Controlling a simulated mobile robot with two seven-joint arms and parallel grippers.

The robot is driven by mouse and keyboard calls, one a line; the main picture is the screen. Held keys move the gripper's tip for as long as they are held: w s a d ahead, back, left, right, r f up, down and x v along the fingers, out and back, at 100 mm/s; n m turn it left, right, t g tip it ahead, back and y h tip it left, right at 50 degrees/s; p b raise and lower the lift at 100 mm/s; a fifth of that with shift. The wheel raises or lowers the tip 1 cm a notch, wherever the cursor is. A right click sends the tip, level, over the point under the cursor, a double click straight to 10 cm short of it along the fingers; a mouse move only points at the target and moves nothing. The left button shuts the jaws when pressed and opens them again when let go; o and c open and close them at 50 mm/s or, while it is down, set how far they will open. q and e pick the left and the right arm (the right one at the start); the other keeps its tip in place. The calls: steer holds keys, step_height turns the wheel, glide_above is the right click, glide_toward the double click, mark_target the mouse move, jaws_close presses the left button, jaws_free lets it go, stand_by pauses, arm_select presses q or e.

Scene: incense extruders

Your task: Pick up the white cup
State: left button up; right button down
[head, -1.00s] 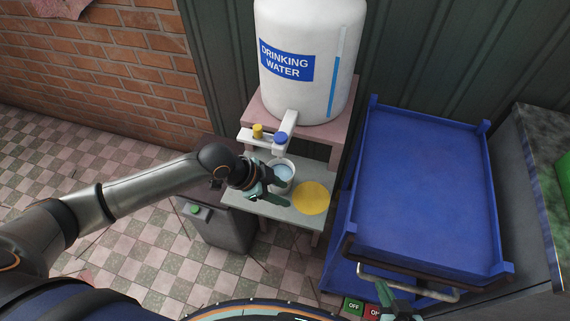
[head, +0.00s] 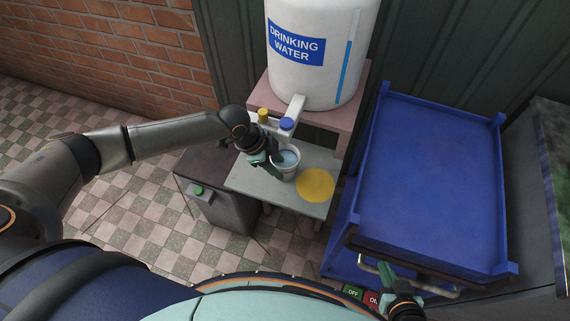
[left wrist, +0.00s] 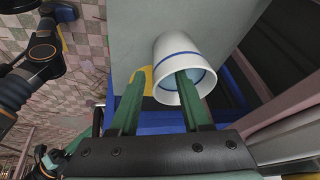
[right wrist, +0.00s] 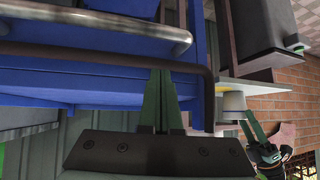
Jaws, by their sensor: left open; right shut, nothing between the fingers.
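The white cup (head: 289,174) stands on a small grey table below the water dispenser's tap, with light blue inside. In the left wrist view the cup (left wrist: 175,50) has a blue band, and its mouth faces the camera. My left gripper (head: 270,166) is open at the cup's left side. In the left wrist view one finger overlaps the cup's mouth and the other is beside the cup; I cannot tell whether the first is inside or touches it. My right gripper (right wrist: 160,75) is shut and empty near the blue cart's handle, away from the cup.
The white drinking water dispenser (head: 315,80) stands on a pink stand (head: 345,115) behind the cup. A yellow disc (head: 315,183) lies right of the cup. A blue cart (head: 430,190) is on the right. A grey box with a green button (head: 198,191) is at the left.

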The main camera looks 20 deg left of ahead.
mark_target(289, 176)
arm_select(q)
steer(key=x, duration=0.4)
steer(key=shift+s+d+f, duration=0.1)
steer(key=shift+d+f, duration=0.1)
steer(key=shift+d, duration=0.05)
jaws_close()
stand_by(1.2)
